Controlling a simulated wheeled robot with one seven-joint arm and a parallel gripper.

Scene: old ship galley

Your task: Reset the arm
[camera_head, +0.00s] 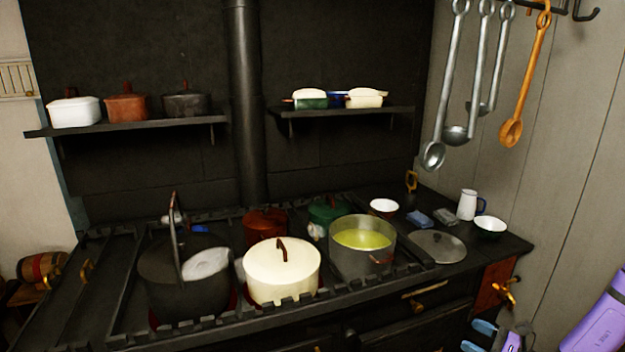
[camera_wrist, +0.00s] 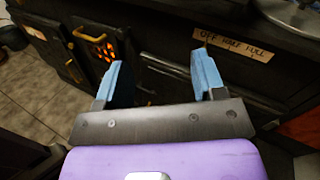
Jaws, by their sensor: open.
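My gripper (camera_head: 496,337) shows at the bottom right of the head view, low in front of the stove's right end, beside a purple part of my arm. In the wrist view my gripper (camera_wrist: 162,85) has its two blue fingers spread apart with nothing between them. It faces the dark stove front, which has a glowing grate (camera_wrist: 97,46) and a label reading "OFF HALF FULL" (camera_wrist: 232,44).
The black stove top holds a large dark pot (camera_head: 165,285), a cream lidded pot (camera_head: 283,270) and a grey pot with yellow-green liquid (camera_head: 362,240). A loose lid (camera_head: 437,246) lies to the right. Ladles (camera_head: 447,90) hang above. A brass tap (camera_head: 507,290) juts near my gripper.

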